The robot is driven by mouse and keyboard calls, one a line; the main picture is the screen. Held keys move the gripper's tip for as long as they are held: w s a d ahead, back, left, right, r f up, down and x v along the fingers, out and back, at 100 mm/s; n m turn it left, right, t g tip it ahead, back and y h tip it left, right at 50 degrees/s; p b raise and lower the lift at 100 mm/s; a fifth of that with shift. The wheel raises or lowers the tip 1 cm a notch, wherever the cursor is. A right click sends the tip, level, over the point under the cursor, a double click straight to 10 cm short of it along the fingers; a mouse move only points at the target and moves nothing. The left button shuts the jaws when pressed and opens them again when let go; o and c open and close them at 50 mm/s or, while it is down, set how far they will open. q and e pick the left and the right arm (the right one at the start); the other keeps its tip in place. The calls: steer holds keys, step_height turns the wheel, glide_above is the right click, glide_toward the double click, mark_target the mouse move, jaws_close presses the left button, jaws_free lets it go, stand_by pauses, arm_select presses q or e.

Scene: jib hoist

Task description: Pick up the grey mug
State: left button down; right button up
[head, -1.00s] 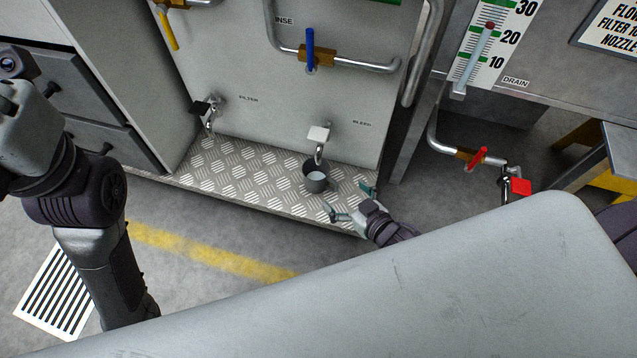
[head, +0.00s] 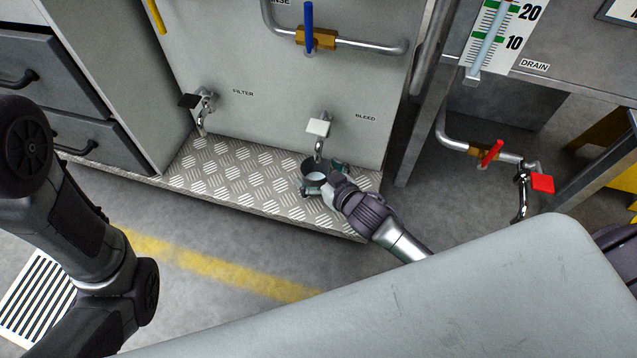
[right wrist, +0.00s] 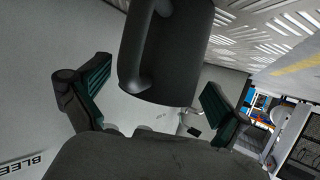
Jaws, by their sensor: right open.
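The grey mug (head: 311,168) stands on the diamond-plate ledge (head: 235,187), below the white-handled tap marked BLEED (head: 318,128). I see gaps beside the mug there. My left arm shows at the left, but its gripper is out of view.
A black-handled tap marked FILTER (head: 203,104) hangs over the ledge's left part. A blue-handled pipe valve (head: 309,28) is above. Red-handled drain valves (head: 490,153) are at the right. The ledge left of the mug is clear.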

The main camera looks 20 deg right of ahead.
steer(key=shift+c, duration=0.2)
steer(key=c, duration=1.3)
steer(key=shift+r, duration=0.1)
